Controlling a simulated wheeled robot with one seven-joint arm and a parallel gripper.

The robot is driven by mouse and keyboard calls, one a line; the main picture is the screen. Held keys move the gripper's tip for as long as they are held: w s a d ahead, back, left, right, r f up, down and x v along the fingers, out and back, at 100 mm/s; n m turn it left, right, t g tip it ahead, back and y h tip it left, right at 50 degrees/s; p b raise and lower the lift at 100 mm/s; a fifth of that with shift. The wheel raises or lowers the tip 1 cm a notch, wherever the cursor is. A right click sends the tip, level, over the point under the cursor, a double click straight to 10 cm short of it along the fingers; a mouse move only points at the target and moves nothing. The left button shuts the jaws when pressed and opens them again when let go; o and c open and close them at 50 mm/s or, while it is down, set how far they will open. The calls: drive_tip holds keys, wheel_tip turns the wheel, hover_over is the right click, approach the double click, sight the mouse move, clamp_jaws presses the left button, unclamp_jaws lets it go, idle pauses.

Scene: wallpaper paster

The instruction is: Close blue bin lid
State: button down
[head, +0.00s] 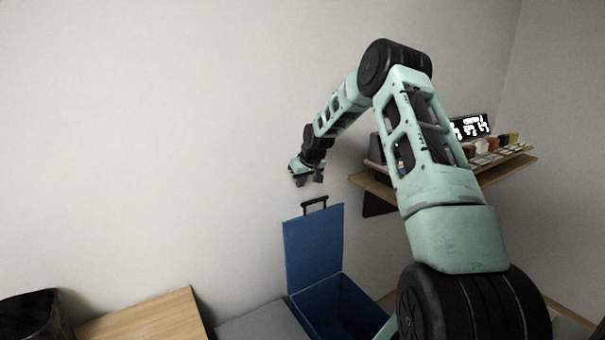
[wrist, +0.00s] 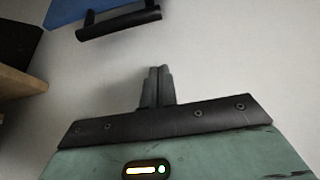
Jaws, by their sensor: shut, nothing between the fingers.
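A blue bin (head: 335,306) stands against the wall with its blue lid (head: 313,246) raised upright. The lid has a black handle (head: 314,205) along its top edge. My gripper (head: 307,180) is above the lid and handle in the head view, apart from them. In the wrist view my gripper (wrist: 157,72) is shut and empty. There the black handle (wrist: 118,21) and part of the blue lid (wrist: 75,9) show at the upper left, beyond the fingertips. The bin's inside is partly visible and its lower part is cut off.
A wooden wall shelf (head: 513,162) with several small items and a lit display (head: 470,126) is to the right of my arm. A grey surface (head: 262,324), a wooden top (head: 147,316) and a black container (head: 30,314) are left of the bin. The wall above is clear.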

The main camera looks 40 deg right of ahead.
drive_tip(key=p+x, duration=0.1)
drive_tip(key=x, duration=0.4)
drive_tip(key=shift+w+f+p, duration=0.1)
drive_tip(key=shift+f+p, duration=0.05)
drive_tip(key=shift+p, duration=0.2)
drive_tip(key=shift+s+a+f+p, duration=0.15)
drive_tip(key=shift+s+p, duration=0.2)
drive_tip(key=shift+s, duration=0.3)
drive_tip(key=shift+s+a+p, duration=0.2)
drive_tip(key=shift+s+p, duration=0.1)
drive_tip(key=shift+s, duration=0.35)
drive_tip(key=shift+s+a+f+p, duration=0.15)
drive_tip(key=shift+s+p, duration=0.2)
drive_tip(key=shift+s, duration=0.35)
